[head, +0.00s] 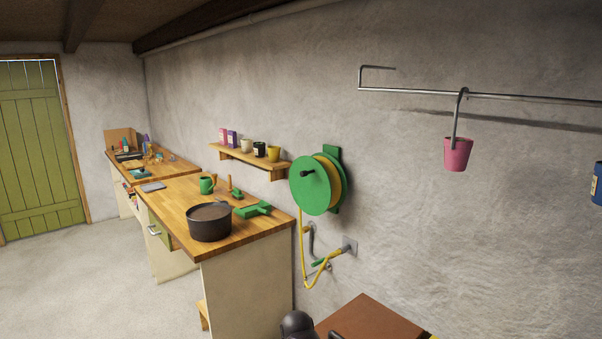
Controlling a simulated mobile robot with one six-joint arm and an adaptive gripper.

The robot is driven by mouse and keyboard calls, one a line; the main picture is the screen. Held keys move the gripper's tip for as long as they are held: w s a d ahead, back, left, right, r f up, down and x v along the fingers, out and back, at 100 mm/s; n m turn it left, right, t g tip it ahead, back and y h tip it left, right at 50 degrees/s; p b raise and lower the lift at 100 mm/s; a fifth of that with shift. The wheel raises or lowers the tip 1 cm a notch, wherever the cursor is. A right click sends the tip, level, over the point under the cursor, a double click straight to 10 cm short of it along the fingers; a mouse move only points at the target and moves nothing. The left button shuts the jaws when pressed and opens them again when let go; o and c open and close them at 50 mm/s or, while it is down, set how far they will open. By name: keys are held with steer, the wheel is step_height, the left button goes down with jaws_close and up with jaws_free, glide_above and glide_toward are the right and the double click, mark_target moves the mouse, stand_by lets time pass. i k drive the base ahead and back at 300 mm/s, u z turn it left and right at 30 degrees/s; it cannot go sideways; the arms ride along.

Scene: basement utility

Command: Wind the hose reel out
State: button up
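The hose reel (309,192) is mounted on the rough grey wall right of the workbench. It has a round green side disc, yellow hose (335,183) wound behind it and a green wall bracket. A small black crank knob (307,173) sticks out from the disc's face. A length of yellow hose (301,245) hangs below the reel and loops near a green-handled fitting (321,264) and a wall plate. My gripper cannot be made out; only dark parts, probably of my arm, show at the bottom edge.
A wooden workbench (262,228) with a dark pot (209,222) and green tools stands left of the reel. A shelf (250,161) holds small containers. A pink bucket (457,154) hangs from a rail at right. A brown surface (370,318) is below. Floor is open at left.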

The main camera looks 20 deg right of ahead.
mark_target(318, 182)
steer(key=z, duration=0.2)
steer(key=i, duration=1.15)
steer(key=z, duration=0.2)
